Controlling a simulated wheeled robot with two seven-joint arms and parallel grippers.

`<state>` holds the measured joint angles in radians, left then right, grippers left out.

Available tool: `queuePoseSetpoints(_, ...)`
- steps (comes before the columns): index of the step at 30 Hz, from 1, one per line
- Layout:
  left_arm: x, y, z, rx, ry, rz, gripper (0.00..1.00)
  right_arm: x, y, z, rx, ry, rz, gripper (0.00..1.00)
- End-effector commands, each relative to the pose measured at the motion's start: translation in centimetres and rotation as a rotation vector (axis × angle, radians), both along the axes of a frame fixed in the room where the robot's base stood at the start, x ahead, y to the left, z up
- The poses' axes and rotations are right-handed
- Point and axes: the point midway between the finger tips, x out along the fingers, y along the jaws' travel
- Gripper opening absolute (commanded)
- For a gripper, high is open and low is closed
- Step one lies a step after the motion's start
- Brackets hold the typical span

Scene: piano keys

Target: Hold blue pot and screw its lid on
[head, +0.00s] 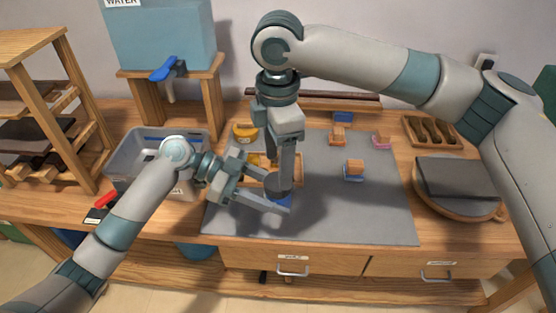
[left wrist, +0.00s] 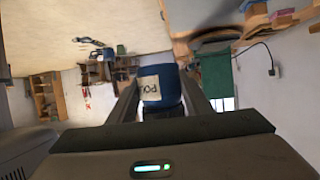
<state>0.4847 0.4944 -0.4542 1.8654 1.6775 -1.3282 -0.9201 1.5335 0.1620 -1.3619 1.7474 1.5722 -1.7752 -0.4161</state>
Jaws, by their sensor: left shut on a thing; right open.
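The blue pot (head: 283,202) is near the front middle of the grey mat, largely hidden by my grippers. In the left wrist view the blue pot (left wrist: 160,83) shows a pale label and sits between two fingers. My left gripper (head: 279,194) is shut on it from the left. A dark round lid (head: 277,182) shows at the pot's top; whether it is seated cannot be told. My right gripper (head: 285,170) points down from above at the lid, open, with its fingertips close to it. Contact there is not clear.
The grey mat (head: 320,222) has free room to the right. Stamp-like blocks (head: 354,170) stand on it. A wooden tray (head: 290,168) is behind the grippers. A round board (head: 458,205) lies right.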

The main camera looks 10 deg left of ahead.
Motion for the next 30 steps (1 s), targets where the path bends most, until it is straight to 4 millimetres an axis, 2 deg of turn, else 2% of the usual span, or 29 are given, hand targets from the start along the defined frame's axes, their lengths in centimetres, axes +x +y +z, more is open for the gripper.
queuePoseSetpoints(12, 0.0, 0.0, 0.1, -0.001, -0.001, 0.000, 0.00, 0.1, 0.0, 3.3, -0.001, -0.003, -0.001, 0.62)
queuePoseSetpoints(23, 0.0, 0.0, 0.1, -0.001, -0.001, 0.000, 0.00, 0.0, 0.0, 3.3, 0.000, 0.000, -0.001, 0.62)
queuePoseSetpoints(30, 0.0, 0.0, 0.1, -0.001, -0.001, 0.000, 0.00, 0.0, 0.0, 2.0, 0.000, 0.001, 0.000, 0.62)
